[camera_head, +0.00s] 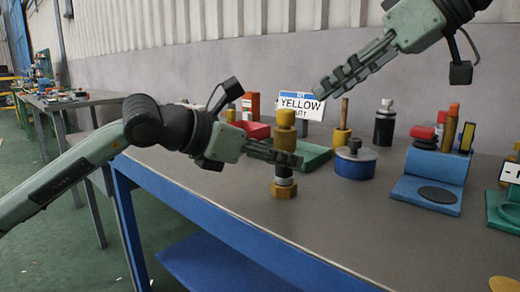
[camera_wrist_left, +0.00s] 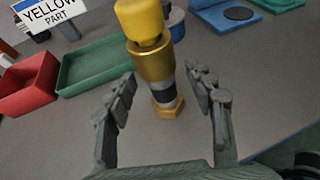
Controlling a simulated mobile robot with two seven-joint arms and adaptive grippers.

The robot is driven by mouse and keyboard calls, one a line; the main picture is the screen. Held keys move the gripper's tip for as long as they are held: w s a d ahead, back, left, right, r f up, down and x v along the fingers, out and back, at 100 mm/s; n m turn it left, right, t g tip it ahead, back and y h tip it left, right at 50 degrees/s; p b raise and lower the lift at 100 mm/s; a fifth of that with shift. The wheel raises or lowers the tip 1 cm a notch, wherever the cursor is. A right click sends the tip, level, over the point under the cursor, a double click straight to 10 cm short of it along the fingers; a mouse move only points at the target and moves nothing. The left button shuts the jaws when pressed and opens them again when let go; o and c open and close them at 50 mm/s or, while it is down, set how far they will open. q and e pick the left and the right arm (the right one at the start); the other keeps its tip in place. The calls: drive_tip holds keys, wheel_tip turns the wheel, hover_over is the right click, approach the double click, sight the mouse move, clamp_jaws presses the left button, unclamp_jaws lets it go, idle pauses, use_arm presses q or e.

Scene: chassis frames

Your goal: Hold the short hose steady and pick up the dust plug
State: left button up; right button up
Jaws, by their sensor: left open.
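The short hose (camera_head: 285,171) stands upright on the table, with a brass hex foot, a dark middle and a brass upper collar. The yellow dust plug (camera_head: 285,118) sits on its top. In the left wrist view the hose (camera_wrist_left: 161,94) and the plug (camera_wrist_left: 141,20) show just ahead of my left gripper. My left gripper (camera_wrist_left: 162,80) is open, with one finger to each side of the hose; I see no clear contact. It also shows in the head view (camera_head: 292,158), level with the hose's middle. My right gripper (camera_head: 322,88) hangs in the air, above and right of the plug; its finger gap is unclear.
A green tray (camera_head: 318,158) and a red bin (camera_head: 252,130) lie behind the hose, near a "YELLOW PART" sign (camera_head: 301,105). A blue round container (camera_head: 355,164) and a blue stand (camera_head: 430,185) are to the right. The table's front is mostly clear.

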use_arm(q)
drive_tip(key=shift+x, duration=0.75)
drive_tip(key=shift+c, duration=0.6)
clamp_jaws()
